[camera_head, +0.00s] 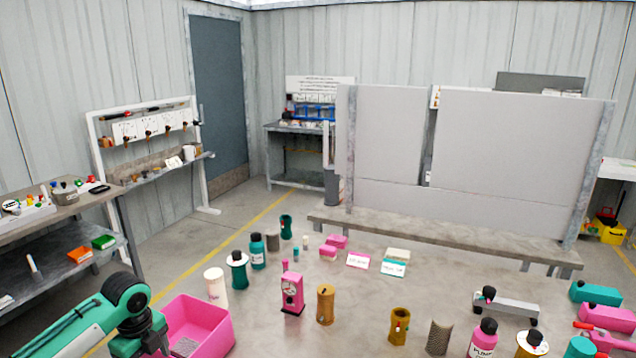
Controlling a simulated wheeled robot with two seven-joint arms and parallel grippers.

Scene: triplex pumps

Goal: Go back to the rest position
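My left arm, teal with a black joint, comes in at the lower left corner, and its end runs out of the bottom of the picture beside a pink bin (234,326). My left gripper's fingers do not show, so I cannot see whether they hold anything. My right arm and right gripper are not in view. The pink bin stands close to the right of my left arm, and a light grey patterned patch shows inside it. The grey table (370,300) ahead carries several pump parts.
On the table stand a pink gauge unit (292,292), a brown cylinder (325,304), a teal bottle (257,251) and a pink bottle (484,338). Grey panels (510,150) rise behind the table. A workbench (90,215) is at the left. Open floor lies between them.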

